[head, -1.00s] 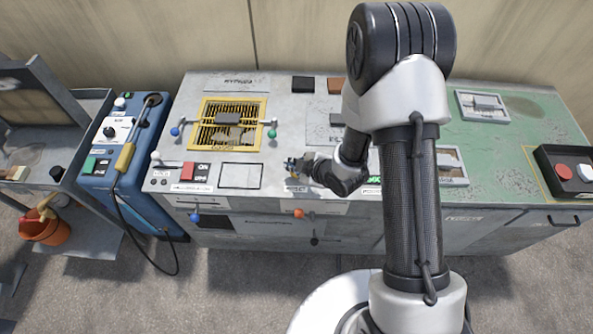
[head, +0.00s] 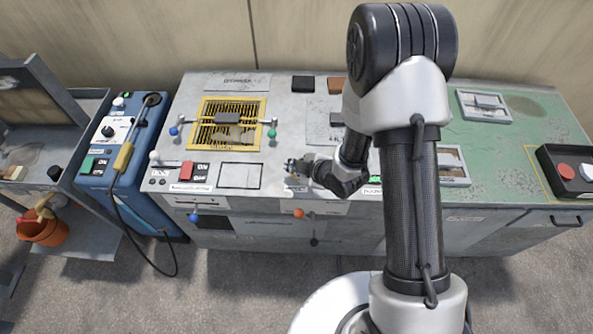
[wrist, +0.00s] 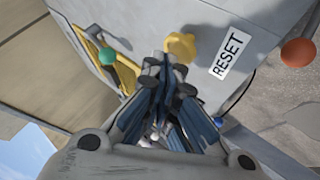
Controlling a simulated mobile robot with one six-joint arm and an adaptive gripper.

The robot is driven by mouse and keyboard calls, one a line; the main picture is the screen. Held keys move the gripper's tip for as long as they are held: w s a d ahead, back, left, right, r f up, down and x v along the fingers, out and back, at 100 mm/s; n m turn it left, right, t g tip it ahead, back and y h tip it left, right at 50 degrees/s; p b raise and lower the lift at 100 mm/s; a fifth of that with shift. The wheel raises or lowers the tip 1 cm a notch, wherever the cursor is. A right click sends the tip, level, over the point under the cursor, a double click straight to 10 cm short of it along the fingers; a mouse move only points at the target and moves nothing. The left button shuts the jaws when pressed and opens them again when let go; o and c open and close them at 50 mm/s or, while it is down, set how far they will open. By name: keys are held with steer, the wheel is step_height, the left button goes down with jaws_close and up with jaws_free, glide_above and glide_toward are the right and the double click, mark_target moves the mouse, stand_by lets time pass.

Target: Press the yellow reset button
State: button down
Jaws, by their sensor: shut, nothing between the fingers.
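The yellow reset button (wrist: 180,46) shows in the wrist view on the grey panel, beside a white RESET label (wrist: 229,55). My gripper (wrist: 166,66) is shut and empty, its fingertips pointing at the button and overlapping its lower edge in the picture. I cannot tell whether they touch it. In the head view my gripper (head: 291,166) is low over the front part of the grey bench top, just above the label strip. The button is not clearly seen there, as the gripper covers that spot.
A green ball knob (wrist: 107,56) and an orange ball knob (wrist: 298,52) flank the button in the wrist view. In the head view, a yellow-framed grille (head: 229,124) and a red switch (head: 186,171) lie to the left. A blue unit (head: 124,150) with a hose stands further left.

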steer(key=shift+f+b, duration=0.5)
steer(key=shift+f, duration=0.3)
stand_by(0.6)
steer(key=shift+r, duration=0.15)
steer(key=shift+r+p, duration=0.8)
steer(key=shift+r, duration=0.3)
steer(key=shift+r+p, duration=1.7)
steer(key=shift+r, duration=0.85)
steer(key=shift+f, duration=0.1)
